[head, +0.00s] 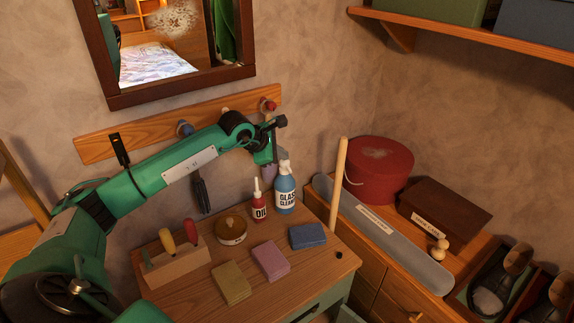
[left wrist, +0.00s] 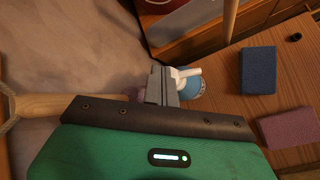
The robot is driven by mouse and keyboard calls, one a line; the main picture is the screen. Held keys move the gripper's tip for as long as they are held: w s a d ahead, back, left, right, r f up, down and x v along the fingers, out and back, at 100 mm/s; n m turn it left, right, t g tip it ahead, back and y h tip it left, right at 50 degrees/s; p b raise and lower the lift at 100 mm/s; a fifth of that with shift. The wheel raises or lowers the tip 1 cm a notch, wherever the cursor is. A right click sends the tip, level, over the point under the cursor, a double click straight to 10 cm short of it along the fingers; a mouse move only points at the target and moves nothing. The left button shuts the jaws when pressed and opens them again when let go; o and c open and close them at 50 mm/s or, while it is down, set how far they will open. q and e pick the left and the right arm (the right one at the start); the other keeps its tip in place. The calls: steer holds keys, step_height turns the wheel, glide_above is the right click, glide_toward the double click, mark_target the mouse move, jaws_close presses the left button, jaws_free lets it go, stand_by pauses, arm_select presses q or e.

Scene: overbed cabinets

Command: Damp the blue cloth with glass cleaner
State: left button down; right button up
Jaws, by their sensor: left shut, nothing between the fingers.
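The glass cleaner (head: 285,195) is a blue spray bottle with a white head, upright at the back of the wooden cabinet top. It also shows in the left wrist view (left wrist: 190,82), partly behind my fingers. The blue cloth (head: 308,236) lies folded flat to the right of the bottle, and in the left wrist view (left wrist: 258,70) it lies right of it. My left gripper (head: 279,156) is shut and empty, close by the spray head; its fingers (left wrist: 163,84) overlap the bottle in the wrist view. I cannot tell whether they touch. My right gripper is out of view.
A red oil bottle (head: 260,206) stands left of the cleaner. A round tin (head: 232,230), pink cloth (head: 270,259), yellow cloth (head: 231,282) and wooden holder (head: 175,264) share the top. An upright wooden stick (head: 338,185) rises right of the bottle. A peg rail (head: 110,141) is behind.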

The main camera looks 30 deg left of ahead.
mark_target(281, 162)
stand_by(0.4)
arm_select(q)
steer(key=shift+r, duration=0.4)
steer(key=shift+r+p, duration=1.3)
steer(key=shift+r, duration=1.7)
stand_by(0.4)
